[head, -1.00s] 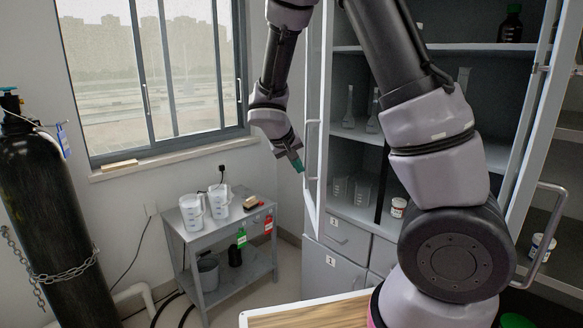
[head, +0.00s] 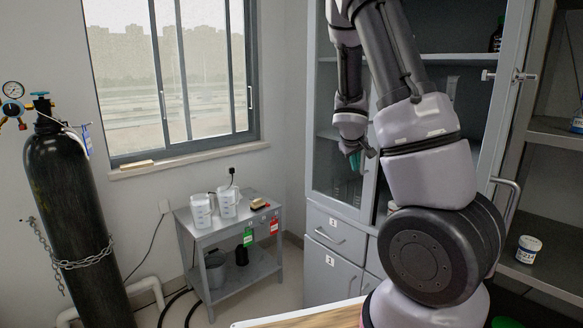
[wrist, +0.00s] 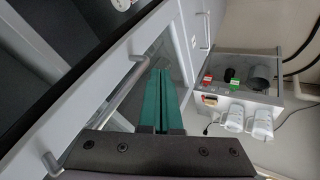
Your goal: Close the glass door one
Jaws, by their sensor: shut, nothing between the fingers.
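The left glass door (head: 340,182) of the tall grey cabinet has a pale frame and clear pane. It lies close to the cabinet front, above the drawers; I cannot tell whether it is fully flush. My gripper (head: 356,163) is shut and empty, hanging in front of this door. In the wrist view its green fingers (wrist: 160,100) lie together beside a grey bar handle (wrist: 110,100) on a pale panel; contact is unclear. The right glass door (head: 497,110) stands open, with a bar handle (head: 512,203). My arm hides the middle of the cabinet.
Numbered drawers (head: 336,232) are below the left door. A metal cart (head: 235,225) with white jugs (head: 201,211) stands left of the cabinet, by the window. A black gas cylinder (head: 75,200) stands far left. A wooden-topped table (head: 300,318) is at the front.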

